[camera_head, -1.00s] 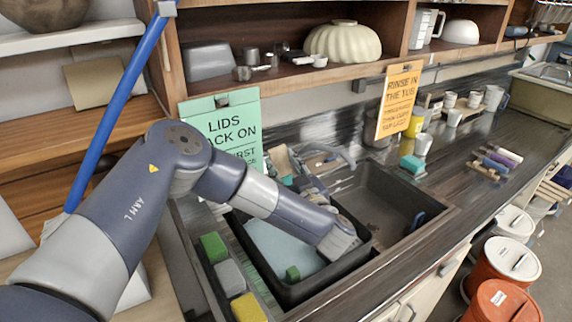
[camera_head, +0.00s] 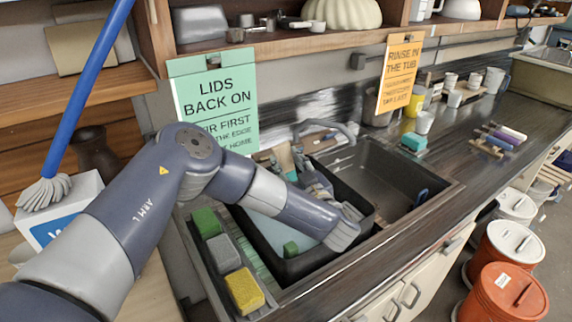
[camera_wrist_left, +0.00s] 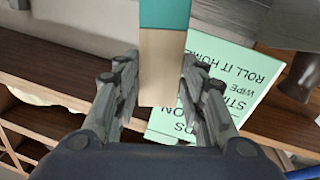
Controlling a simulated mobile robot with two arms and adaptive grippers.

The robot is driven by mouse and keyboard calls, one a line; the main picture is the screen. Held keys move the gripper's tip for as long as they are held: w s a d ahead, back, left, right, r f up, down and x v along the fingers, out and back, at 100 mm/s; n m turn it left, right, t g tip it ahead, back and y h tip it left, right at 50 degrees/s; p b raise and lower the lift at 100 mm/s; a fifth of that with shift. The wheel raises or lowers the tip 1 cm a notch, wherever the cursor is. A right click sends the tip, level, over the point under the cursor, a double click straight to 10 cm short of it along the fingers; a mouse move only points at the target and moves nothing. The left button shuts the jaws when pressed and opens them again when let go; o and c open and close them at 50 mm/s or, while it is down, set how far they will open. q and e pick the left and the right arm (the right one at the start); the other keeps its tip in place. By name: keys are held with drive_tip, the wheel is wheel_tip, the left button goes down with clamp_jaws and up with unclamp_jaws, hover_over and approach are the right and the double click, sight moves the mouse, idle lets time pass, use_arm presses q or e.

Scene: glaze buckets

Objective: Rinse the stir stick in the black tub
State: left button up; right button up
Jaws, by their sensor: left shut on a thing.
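The black tub (camera_head: 303,266) stands in the left part of the sink and holds pale bluish water (camera_head: 268,226). My left gripper (camera_head: 312,180) is over the tub's back part, partly hidden by my arm. It is shut on the stir stick (camera_head: 284,157), whose pale wooden part shows in the head view. In the left wrist view, the stick (camera_wrist_left: 162,67) sits between the two fingers, pale wood nearer the camera and a teal band beyond. Its far end is out of frame, and I cannot tell whether it touches the water. My right gripper is not in view.
Green, grey and yellow sponges (camera_head: 243,291) lie along the tub's left side. The empty sink basin (camera_head: 385,180) is to the right. A green sign (camera_head: 217,105) hangs behind; orange-white buckets (camera_head: 505,292) stand on the floor.

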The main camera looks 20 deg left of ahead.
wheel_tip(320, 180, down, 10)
drive_tip(key=b, duration=0.8)
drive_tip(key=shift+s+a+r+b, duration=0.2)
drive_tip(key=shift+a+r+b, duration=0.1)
drive_tip(key=shift+b, duration=0.1)
